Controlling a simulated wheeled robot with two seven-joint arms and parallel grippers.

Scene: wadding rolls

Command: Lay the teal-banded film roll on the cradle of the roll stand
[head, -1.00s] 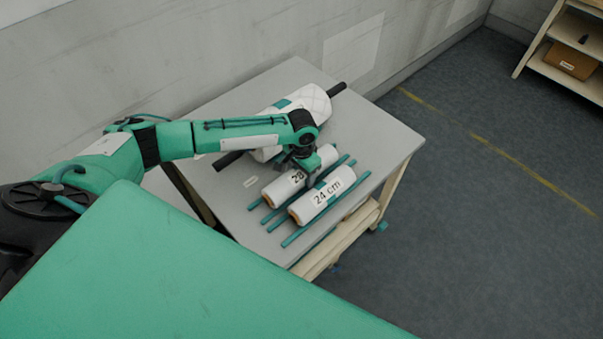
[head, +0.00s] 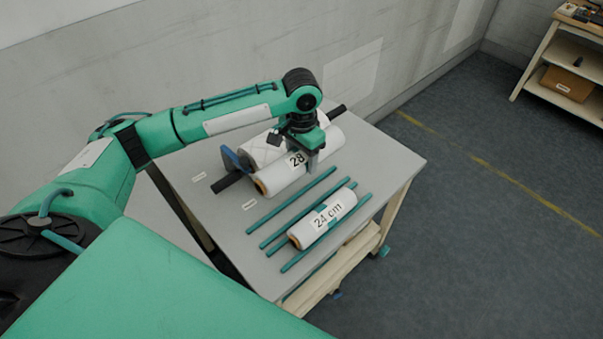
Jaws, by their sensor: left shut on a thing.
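My left gripper (head: 312,164) is shut on a white roll (head: 273,181) with a brown core end and a label starting "28". It holds this roll up, in front of the wadding roll; any band on it is hidden by the gripper. A second white roll (head: 322,219), labelled "24 cm" with teal showing by its label, lies between teal rails (head: 291,201) on the table. Behind the held roll is a quilted white roll (head: 261,148) on a black bar (head: 226,183), with a blue upright piece (head: 233,160) at its left. The cradle is mostly hidden. My right gripper is not in view.
The grey table (head: 385,165) has bare top at its right and small white labels (head: 249,205) at its left. A wall stands close behind. A shelf (head: 550,50) with a brown box (head: 566,84) is far right. The floor between is clear.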

